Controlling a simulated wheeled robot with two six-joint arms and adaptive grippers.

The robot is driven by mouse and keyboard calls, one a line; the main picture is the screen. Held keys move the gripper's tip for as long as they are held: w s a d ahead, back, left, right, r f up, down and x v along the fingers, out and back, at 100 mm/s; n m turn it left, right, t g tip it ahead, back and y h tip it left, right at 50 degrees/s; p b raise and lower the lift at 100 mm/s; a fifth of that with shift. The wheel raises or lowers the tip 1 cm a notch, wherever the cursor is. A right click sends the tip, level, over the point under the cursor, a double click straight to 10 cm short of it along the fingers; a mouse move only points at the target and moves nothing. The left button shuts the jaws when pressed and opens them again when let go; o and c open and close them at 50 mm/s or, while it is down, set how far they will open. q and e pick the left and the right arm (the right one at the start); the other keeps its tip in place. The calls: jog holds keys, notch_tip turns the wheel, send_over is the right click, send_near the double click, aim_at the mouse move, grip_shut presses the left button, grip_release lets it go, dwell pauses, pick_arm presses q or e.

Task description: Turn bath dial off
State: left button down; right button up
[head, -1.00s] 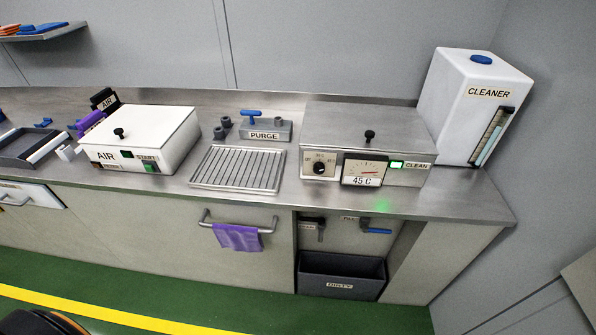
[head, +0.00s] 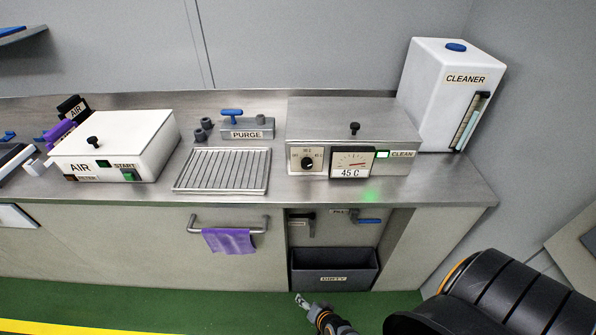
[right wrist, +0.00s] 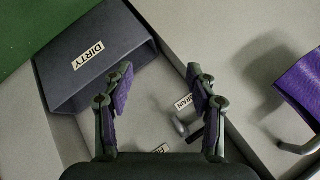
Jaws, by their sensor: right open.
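The bath (head: 350,120) is a steel box with a closed lid and black knob on the counter. Its black round dial (head: 307,163) sits on a white plate at the front left. The dial's small markings are too small to read surely. Beside it a gauge (head: 352,164) reads 45 C, and a green CLEAN light (head: 382,154) glows. My right gripper (head: 300,299) is low in front of the cabinet, well below the dial. In the right wrist view its jaws (right wrist: 160,82) are open and empty, near the DIRTY bin. My left gripper is out of view.
The DIRTY bin (head: 333,279) stands in the open bay under the bath, below the drain valve and the blue fill valve (head: 367,220). A purple towel (head: 229,240) hangs on a rail to the left. The CLEANER tank (head: 440,110) stands right of the bath.

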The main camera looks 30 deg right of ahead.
jog(key=w+r+m+t+h, duration=0.1)
jog(key=w+r+m+t, duration=0.3)
jog(key=w+r+m, duration=0.5)
jog(key=m+t+h, duration=0.2)
jog(key=m+h, duration=0.6)
jog(key=m, duration=1.4)
send_near(307, 167)
jog(key=x, duration=0.8)
jog(key=shift+w+d+p, duration=0.2)
jog(key=shift+w+p, duration=0.1)
jog(key=c, duration=1.2)
